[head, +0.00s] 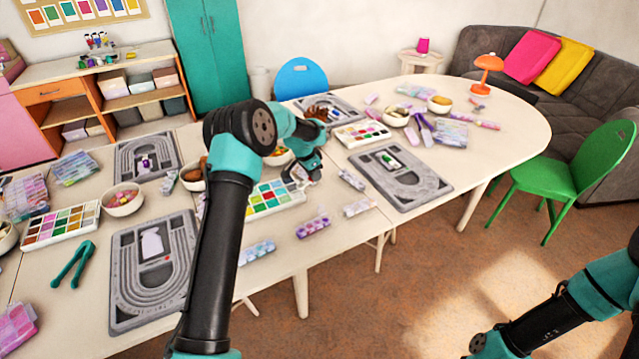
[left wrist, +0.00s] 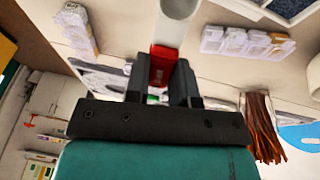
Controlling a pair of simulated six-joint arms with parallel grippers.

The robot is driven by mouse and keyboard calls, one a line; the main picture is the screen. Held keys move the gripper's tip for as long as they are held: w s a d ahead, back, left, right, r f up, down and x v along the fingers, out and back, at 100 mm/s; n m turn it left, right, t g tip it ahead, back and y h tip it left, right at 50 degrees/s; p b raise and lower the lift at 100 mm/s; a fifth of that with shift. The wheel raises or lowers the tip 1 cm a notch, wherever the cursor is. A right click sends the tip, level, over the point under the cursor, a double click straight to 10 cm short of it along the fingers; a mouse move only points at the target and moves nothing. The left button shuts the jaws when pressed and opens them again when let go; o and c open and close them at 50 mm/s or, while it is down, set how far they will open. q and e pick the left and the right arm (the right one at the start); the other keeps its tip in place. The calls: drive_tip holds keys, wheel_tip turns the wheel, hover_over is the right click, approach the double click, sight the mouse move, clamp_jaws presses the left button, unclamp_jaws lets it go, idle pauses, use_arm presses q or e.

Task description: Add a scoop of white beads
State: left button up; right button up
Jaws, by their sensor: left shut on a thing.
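My left gripper (head: 303,174) is over the middle of the table, at the far right end of a bead tray (head: 262,210) with coloured compartments. In the left wrist view the gripper (left wrist: 163,85) is shut on a scoop-like tool (left wrist: 163,66) with a red part between the fingers and a pale grey-white part beyond. I cannot make out white beads for certain in the trays. My right gripper is not in view; only part of that arm shows at bottom right.
Grey bead boards lie at left front (head: 125,318), left back (head: 127,160) and right (head: 425,200). Another bead tray (head: 365,141) stands behind the gripper. Small clear boxes (head: 312,226) line the front edge. A bowl (head: 122,207) and teal tongs (head: 70,270) are at left.

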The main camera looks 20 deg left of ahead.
sight(307, 183)
use_arm(q)
drive_tip(key=shift+w+a+r+m+h, duration=0.3)
drive_tip(key=shift+w+a+m, duration=0.3)
drive_tip(key=shift+w, duration=0.2)
drive_tip(key=shift+s+f, duration=0.1)
drive_tip(key=shift+f, duration=0.1)
drive_tip(key=shift+s+a+f+t+h, duration=0.35)
drive_tip(key=shift+f+t+h, duration=0.1)
drive_tip(key=shift+f+t, duration=0.15)
drive_tip(key=shift+s+a+f+t+h, duration=0.3)
drive_tip(key=shift+f+t+h, duration=0.2)
drive_tip(key=shift+f, duration=0.1)
drive_tip(key=shift+s+a+f, duration=0.1)
drive_tip(key=shift+s+f, duration=0.1)
drive_tip(key=shift+f, duration=1.25)
drive_tip(key=shift+a, duration=0.1)
